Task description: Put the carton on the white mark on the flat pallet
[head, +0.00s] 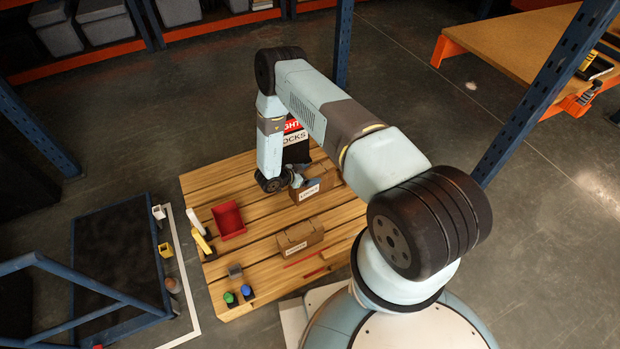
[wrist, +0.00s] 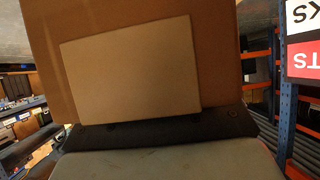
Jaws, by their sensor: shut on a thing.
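My gripper (head: 296,181) is low over the wooden flat pallet (head: 262,180), shut on a brown carton (head: 316,186) with a white label. In the wrist view the carton (wrist: 150,20) fills the upper middle, its pale blank panel facing the camera, just beyond the gripper's dark edge (wrist: 160,134). The fingertips are hidden. I cannot tell whether the held carton touches the pallet. A second labelled carton (head: 300,238) sits on the pallet nearer to me. I cannot make out the white mark in either view.
The pallet also bears a red bin (head: 229,220), a yellow-and-white item (head: 202,239), a grey block (head: 235,271), green (head: 230,298) and blue (head: 246,291) pieces and red strips (head: 303,260). Blue posts (head: 545,90) rise at right.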

